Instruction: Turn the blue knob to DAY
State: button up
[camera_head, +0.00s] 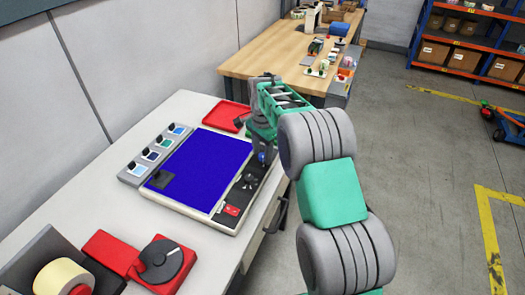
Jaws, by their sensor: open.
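A flat device (205,170) with a large blue panel lies on the white table. Its dark right-hand strip carries a black round knob (250,181) and a red switch (231,210). A small blue spot (262,157), perhaps the blue knob, shows at the strip's far end, right by the fingers. My gripper (262,152) is open and points down over this end; whether it touches anything I cannot tell. The arm comes in from the right and hides part of the strip. No DAY mark is legible.
Several small dark knobs on a grey strip (136,171) line the device's left side. A red tray (228,115) lies behind it. A red unit with a dark disc (165,258) and a pale yellow roll (63,277) stand in front. A wooden bench (262,55) is behind.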

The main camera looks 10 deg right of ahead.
jog(key=shift+f, duration=0.3)
jog(key=shift+c, duration=0.6)
grip_shut()
